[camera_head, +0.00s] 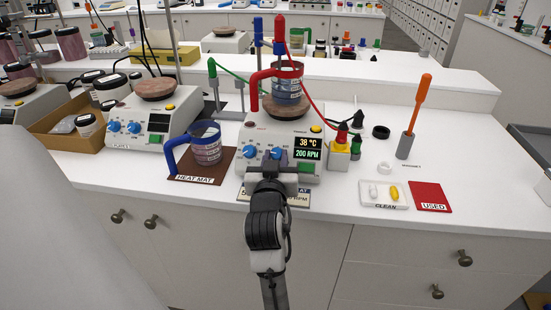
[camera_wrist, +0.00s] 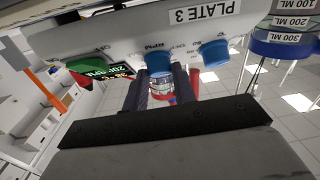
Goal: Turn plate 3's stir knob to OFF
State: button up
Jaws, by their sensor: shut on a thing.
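Plate 3 (camera_head: 295,172) is a white hotplate with a lit display reading 38 °C and 200 RPM. Its "PLATE 3" label reads clearly in the wrist view (camera_wrist: 205,12). Two blue knobs sit on its front; the right one, beside the display, is the stir knob (camera_head: 277,152), and it also shows in the wrist view (camera_wrist: 158,62). The left knob (camera_head: 251,151) is free. My gripper (camera_head: 271,170) is at the front panel, its fingers shut on the stir knob, also in the wrist view (camera_wrist: 161,78). The knob's pointer is hidden.
A beaker with a red handle (camera_head: 287,85) stands on plate 3, with a red cable beside it. A blue-handled beaker (camera_head: 206,145) stands on the brown heat mat (camera_head: 196,180) at left.

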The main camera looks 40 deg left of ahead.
jog(key=shift+r, duration=0.1)
jog(key=shift+w+d+r+n+g+y+p, duration=0.15)
jog(key=shift+n+g+y+p, duration=0.4)
jog(key=shift+n, duration=0.5)
jog(key=shift+w+d+f+n+g+y+p, duration=0.1)
jog(key=shift+n+g+y+p, duration=0.45)
jog(key=shift+n, duration=0.5)
jog(key=n+g+y, duration=0.1)
jog(key=n+g, duration=0.1)
jog(key=n, duration=0.1)
jog(key=n+g, duration=0.3)
jog(key=shift+w+d+r+n+y+b, duration=0.1)
jog(key=shift+w+n+y+b, duration=0.1)
jog(key=shift+n+y+b, duration=0.2)
jog(key=o, duration=1)
